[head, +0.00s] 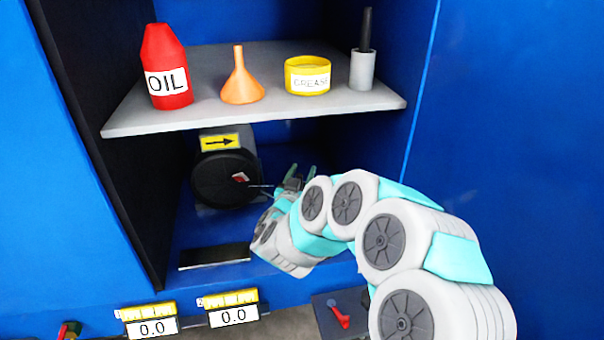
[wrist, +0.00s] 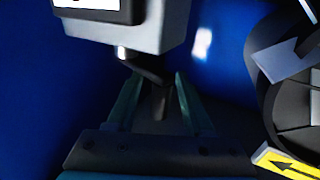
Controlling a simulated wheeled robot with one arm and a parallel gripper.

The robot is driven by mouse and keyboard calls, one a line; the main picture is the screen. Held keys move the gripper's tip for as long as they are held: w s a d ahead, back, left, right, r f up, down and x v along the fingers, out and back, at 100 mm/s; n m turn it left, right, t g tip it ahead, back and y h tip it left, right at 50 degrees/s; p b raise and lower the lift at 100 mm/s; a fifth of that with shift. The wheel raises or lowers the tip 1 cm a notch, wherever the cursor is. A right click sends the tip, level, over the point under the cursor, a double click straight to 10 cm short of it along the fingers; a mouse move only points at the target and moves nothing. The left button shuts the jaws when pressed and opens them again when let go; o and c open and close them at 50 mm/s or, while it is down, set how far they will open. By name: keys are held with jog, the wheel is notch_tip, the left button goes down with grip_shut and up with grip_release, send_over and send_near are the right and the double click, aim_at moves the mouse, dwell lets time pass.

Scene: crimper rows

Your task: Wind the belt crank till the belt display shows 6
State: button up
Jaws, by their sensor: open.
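My gripper (head: 301,174) reaches into the blue cabinet below the shelf, right of a dark drum. In the wrist view my gripper (wrist: 157,82) has its two teal fingers apart. A dark crank arm (wrist: 147,70) hangs from a short metal shaft under a grey housing (wrist: 150,30). A dark grip-like piece (wrist: 160,103) lies between the fingers; I cannot tell whether they touch it. The crank cannot be made out in the head view. Two displays at the bottom, a left one (head: 152,328) and a right one (head: 233,316), both read 0.0. Their yellow labels are too small to read.
The dark drum (head: 225,180) carries a yellow arrow label (head: 220,142). The grey shelf (head: 130,122) above my arm holds an oil bottle (head: 165,65), an orange funnel (head: 240,82), a grease tin (head: 307,75) and a grey pot (head: 362,70). A red lever (head: 340,315) is below.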

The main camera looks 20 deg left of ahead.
grip_shut()
jog(key=shift+a+r+m+h+p, duration=0.15)
jog(key=shift+m+h+p, duration=0.15)
jog(key=shift+h+p, duration=0.5)
jog(key=shift+r+p, duration=0.1)
jog(key=shift+p, duration=0.55)
jog(key=m+h+p, duration=0.1)
jog(key=p, duration=0.1)
jog(key=w+m+h+p, duration=0.1)
jog(key=h, duration=0.1)
jog(key=shift+m+h+p, duration=0.3)
jog(key=shift+m+p, duration=0.05)
jog(key=shift+m, duration=0.05)
jog(key=m+h, duration=0.1)
jog(key=m+g+h+p, duration=0.1)
jog(key=h, duration=0.1)
jog(key=w+m+h, duration=0.1)
jog(key=shift+f+g, duration=0.25)
jog(key=shift+g, duration=0.15)
jog(key=h, duration=0.1)
jog(key=m+g+h, duration=0.2)
jog(key=shift+w+d+h, duration=0.3)
jog(key=shift+w, duration=0.05)
jog(key=shift+m+g+h, duration=0.3)
jog(key=shift+m+h, duration=0.1)
jog(key=shift+m, duration=0.1)
